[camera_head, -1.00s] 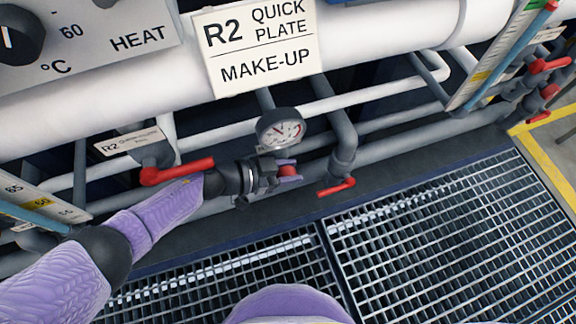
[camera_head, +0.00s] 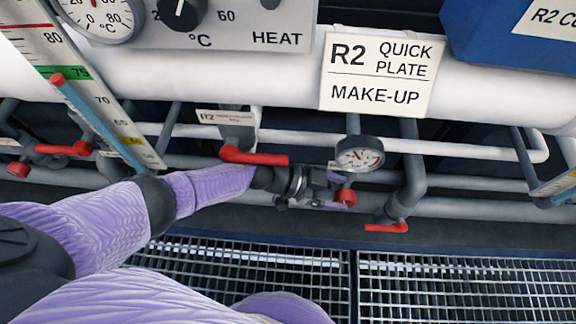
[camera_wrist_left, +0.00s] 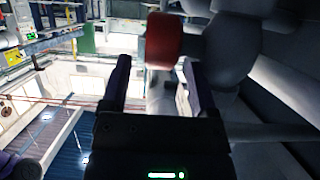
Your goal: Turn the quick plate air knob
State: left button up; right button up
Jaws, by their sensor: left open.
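A red round knob (camera_head: 346,197) sits on the grey pipework just below a white-faced pressure gauge (camera_head: 360,155). My left gripper (camera_head: 338,192) reaches in from the left, at the knob. In the left wrist view the left gripper (camera_wrist_left: 157,62) is open, with a dark finger on either side. The red knob (camera_wrist_left: 163,40) shows at the fingertips, between their lines; I cannot tell whether a finger touches it. No label naming the air knob is readable. My right gripper is not in view.
A red lever handle (camera_head: 255,156) lies just above my left wrist. Another red lever (camera_head: 386,227) hangs to the right. The sign (camera_head: 379,75) reads R2 QUICK PLATE MAKE-UP. A floor grating (camera_head: 450,285) lies below, with free room over it.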

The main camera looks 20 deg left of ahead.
pick_arm(q)
jog(key=s+a+p, duration=0.1)
jog(key=s+a, duration=0.2)
jog(key=a, duration=0.8)
jog(key=shift+s+a, duration=0.2)
jog(key=shift+s, duration=0.15)
